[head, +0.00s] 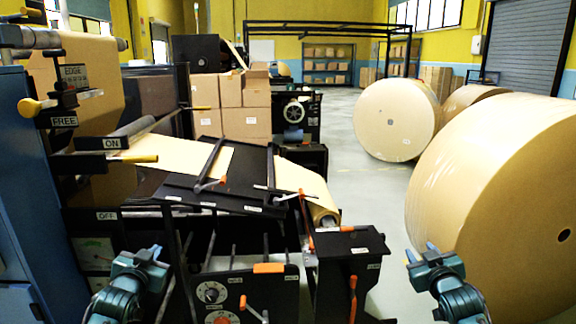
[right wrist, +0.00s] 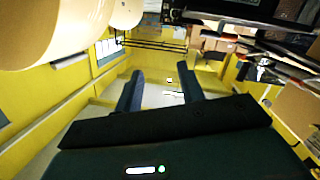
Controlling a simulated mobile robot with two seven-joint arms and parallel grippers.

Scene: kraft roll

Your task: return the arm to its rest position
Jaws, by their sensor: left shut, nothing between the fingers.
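My left gripper (head: 154,254) is at the lower left of the head view, in front of the kraft machine (head: 240,190). It is shut and empty. My right gripper (head: 421,250) is at the lower right, between the machine's black side box and the large kraft roll (head: 500,190). In the right wrist view its two fingers (right wrist: 158,82) stand apart with nothing between them. Neither gripper visibly holds anything. Both arms come up from the bottom edge of the head view.
A brown paper web (head: 290,178) runs over the machine. Levers with orange handles (head: 270,268) stick out at its front. A blue cabinet (head: 30,200) stands at the left. Another roll (head: 396,120) and stacked cartons (head: 243,105) stand further back. The floor (head: 375,190) between machine and rolls is clear.

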